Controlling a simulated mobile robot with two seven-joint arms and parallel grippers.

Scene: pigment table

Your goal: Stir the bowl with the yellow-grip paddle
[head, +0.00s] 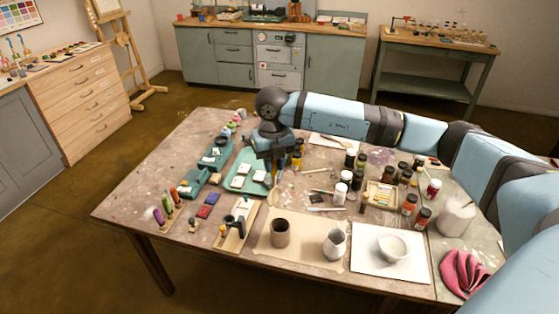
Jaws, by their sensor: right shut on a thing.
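A white bowl (392,246) stands on a white board (370,266) at the front right, well away from the gripper. My left gripper is out of view.
Several jars crowd the area behind the bowl. A pale pot (455,215) and a pink cloth (463,272) lie right of it. A rack (171,222) holds coloured-handle tools at left.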

